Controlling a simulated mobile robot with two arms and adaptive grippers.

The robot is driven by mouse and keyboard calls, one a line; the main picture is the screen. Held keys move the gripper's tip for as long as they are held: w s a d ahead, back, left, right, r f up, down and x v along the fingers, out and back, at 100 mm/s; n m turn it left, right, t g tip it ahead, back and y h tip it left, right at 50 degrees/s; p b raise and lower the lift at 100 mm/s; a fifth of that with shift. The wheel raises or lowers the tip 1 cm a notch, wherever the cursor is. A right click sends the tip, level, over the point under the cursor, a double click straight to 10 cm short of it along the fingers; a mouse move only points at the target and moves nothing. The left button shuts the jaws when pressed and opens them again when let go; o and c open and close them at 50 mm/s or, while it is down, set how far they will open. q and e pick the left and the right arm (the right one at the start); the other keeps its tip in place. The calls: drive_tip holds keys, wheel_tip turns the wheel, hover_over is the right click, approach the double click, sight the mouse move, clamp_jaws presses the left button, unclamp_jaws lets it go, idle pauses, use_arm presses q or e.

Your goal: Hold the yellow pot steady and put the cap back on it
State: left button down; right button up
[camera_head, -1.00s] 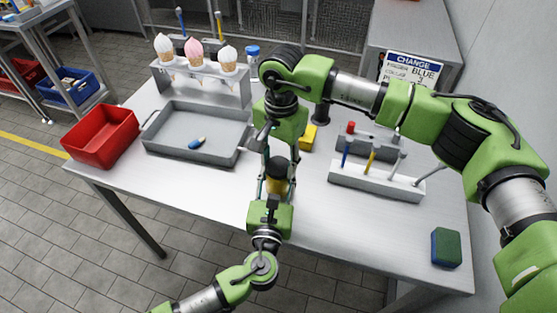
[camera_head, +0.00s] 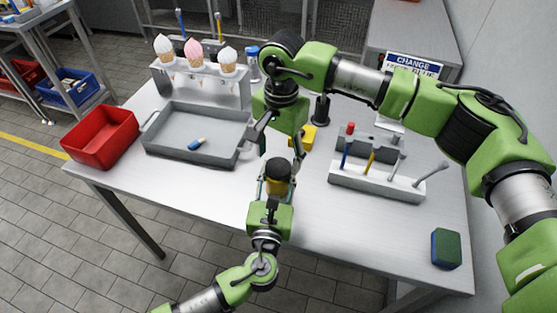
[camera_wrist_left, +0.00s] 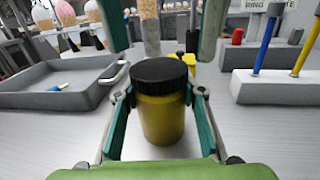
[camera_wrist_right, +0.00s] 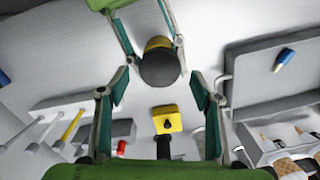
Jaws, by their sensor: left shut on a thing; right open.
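The yellow pot (camera_wrist_left: 163,118) stands upright with its black cap (camera_wrist_left: 160,72) on top, looking level in the left wrist view. My left gripper (camera_head: 277,184) is shut around the pot's sides, one finger on each side. The pot (camera_head: 277,187) and cap (camera_head: 278,169) also show in the head view. My right gripper (camera_head: 278,143) is open and empty, above and slightly beyond the cap, pointing down. In the right wrist view the cap (camera_wrist_right: 160,68) shows beyond its spread fingers, with a gap on both sides. Whether the cap is fully tight cannot be told.
A yellow block-like object (camera_wrist_right: 167,119) sits on the table behind the pot. A grey tray (camera_head: 180,153) with a small blue-and-yellow item and a red bin (camera_head: 100,140) are left. A white rack (camera_head: 375,183) with coloured rods is right. A cone holder (camera_head: 210,85) stands behind.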

wheel_tip(320, 180, up, 2)
drive_tip(key=shift+c, duration=0.3)
drive_tip(key=shift+d+r+n, duration=0.1)
drive_tip(key=shift+r+n, duration=1.5)
drive_tip(key=shift+r, duration=0.1)
drive_tip(key=shift+f, duration=4)
